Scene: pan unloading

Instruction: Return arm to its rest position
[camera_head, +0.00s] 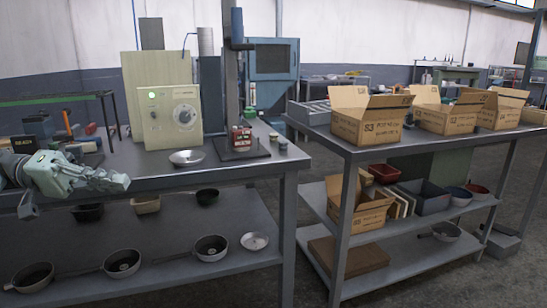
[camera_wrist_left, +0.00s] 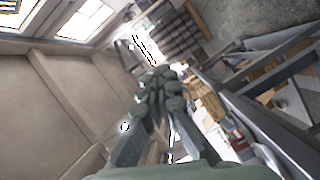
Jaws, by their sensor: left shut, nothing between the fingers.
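My left arm comes in from the left edge in the camera_head view, with the left gripper (camera_head: 118,183) over the front edge of the left workbench (camera_head: 230,175). The gripper is shut and empty. In the left wrist view the closed gripper fingers (camera_wrist_left: 160,90) show in the middle, with the wall, windows and shelving behind. My right gripper is not in view. A shallow metal pan (camera_head: 187,157) rests on the bench, to the right of the left gripper and apart from it.
A beige box with a dial (camera_head: 165,112) and a dark stand with a red device (camera_head: 242,138) are on the bench. Several pans sit on the shelf below, including one pan (camera_head: 122,263). Open cardboard boxes (camera_head: 368,115) fill the right table. Floor shows between the tables.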

